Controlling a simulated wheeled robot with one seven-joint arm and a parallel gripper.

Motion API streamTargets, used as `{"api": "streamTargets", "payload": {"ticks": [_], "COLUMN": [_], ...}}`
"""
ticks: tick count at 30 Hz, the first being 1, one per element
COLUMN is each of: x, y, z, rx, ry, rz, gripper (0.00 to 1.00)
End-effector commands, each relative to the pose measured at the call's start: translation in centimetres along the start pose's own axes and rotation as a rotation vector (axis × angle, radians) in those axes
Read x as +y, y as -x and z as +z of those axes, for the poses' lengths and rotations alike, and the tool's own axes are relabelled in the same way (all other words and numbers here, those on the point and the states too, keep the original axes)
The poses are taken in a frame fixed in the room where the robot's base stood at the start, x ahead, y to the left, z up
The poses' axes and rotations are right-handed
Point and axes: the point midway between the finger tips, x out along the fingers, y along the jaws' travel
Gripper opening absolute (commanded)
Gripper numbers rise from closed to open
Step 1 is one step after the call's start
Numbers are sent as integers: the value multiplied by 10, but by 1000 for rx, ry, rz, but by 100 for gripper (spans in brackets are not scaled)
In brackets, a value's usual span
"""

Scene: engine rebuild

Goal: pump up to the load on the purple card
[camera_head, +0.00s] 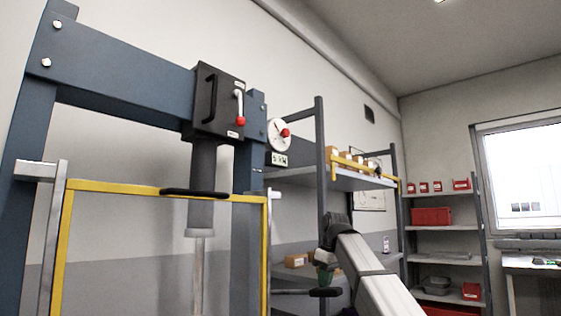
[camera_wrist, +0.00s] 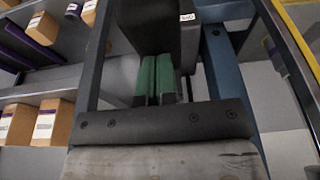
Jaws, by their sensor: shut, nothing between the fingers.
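A blue press frame (camera_head: 120,70) carries a black box (camera_head: 218,100) with a small white lever tipped with a red knob (camera_head: 240,121). A round white gauge (camera_head: 277,134) with a red part on its face is on the right post. Below it is a small pale green plate (camera_head: 277,158) with dark characters too small to read surely. I cannot clearly identify the purple card. My gripper (camera_wrist: 157,80) shows green fingers, shut and empty, in the wrist view, close to a dark block (camera_wrist: 150,25) with a white label; contact cannot be told.
A yellow-edged guard (camera_head: 165,187) with a dark handle stands before the ram (camera_head: 200,210). Shelving (camera_head: 320,150) with cardboard boxes is behind my arm. A rack with red bins (camera_head: 431,215) and a window (camera_head: 520,170) are at right.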

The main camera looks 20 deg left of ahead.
Motion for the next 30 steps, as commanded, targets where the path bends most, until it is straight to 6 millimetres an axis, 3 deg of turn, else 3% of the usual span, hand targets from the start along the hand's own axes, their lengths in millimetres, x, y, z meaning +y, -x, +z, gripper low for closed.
{"api": "streamTargets", "payload": {"ticks": [14, 30], "x": [0, 0], "y": [-1, -18], "z": [0, 5], "rx": [0, 0], "ry": [0, 0], "rz": [0, 0], "gripper": [0, 0]}}
